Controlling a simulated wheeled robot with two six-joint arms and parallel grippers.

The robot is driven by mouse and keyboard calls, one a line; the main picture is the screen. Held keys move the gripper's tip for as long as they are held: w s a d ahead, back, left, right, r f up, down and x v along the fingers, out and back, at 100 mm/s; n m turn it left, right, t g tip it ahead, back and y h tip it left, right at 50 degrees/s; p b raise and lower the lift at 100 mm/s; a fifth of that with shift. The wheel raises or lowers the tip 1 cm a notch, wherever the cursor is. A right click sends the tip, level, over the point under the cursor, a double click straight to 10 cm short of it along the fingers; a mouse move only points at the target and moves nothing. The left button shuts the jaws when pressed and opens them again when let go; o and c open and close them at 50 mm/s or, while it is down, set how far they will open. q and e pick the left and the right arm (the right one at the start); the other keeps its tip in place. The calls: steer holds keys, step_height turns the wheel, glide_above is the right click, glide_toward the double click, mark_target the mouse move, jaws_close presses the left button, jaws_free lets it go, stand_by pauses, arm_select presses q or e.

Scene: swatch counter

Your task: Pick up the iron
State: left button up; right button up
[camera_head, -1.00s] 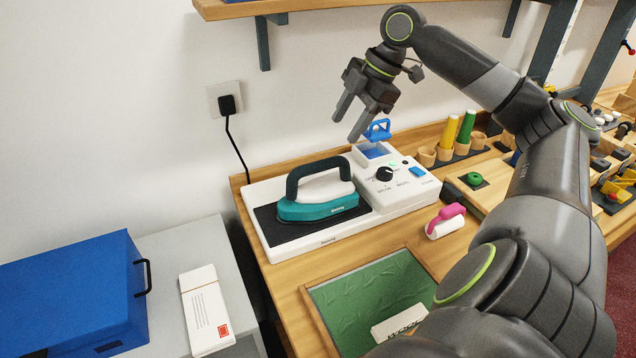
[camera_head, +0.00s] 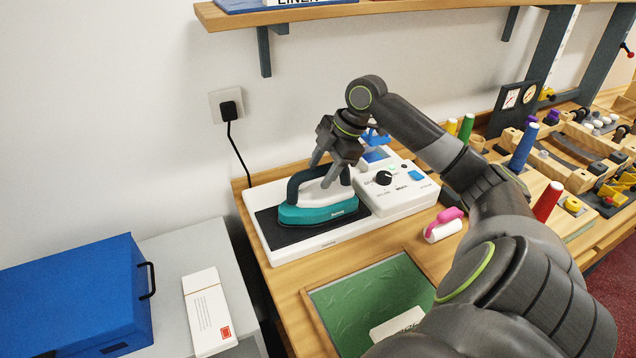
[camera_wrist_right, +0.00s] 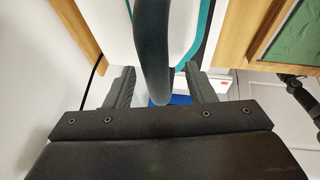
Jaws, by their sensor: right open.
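The iron (camera_head: 318,208) has a teal and white body and a dark arched handle (camera_head: 298,184). It sits on the black pad (camera_head: 278,234) of a white station on the counter. My right gripper (camera_head: 327,176) is open and lowered at the handle, pointing down. In the right wrist view the handle (camera_wrist_right: 153,45) passes between the two spread fingers of the gripper (camera_wrist_right: 160,88), with a gap on both sides.
A white control box (camera_head: 400,190) with a black knob adjoins the pad on the right. A pink-handled roller (camera_head: 443,224) and a green-lined recess (camera_head: 375,295) are nearer me. A wooden shelf (camera_head: 330,12) hangs above. A blue case (camera_head: 75,290) stands at the left.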

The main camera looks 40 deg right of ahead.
mark_target(316, 177)
steer(key=shift+x, duration=1.7)
steer(key=shift+w, duration=0.1)
steer(key=shift+c, duration=0.2)
jaws_close()
steer(key=shift+w+r, duration=0.1)
steer(key=shift+r, duration=0.05)
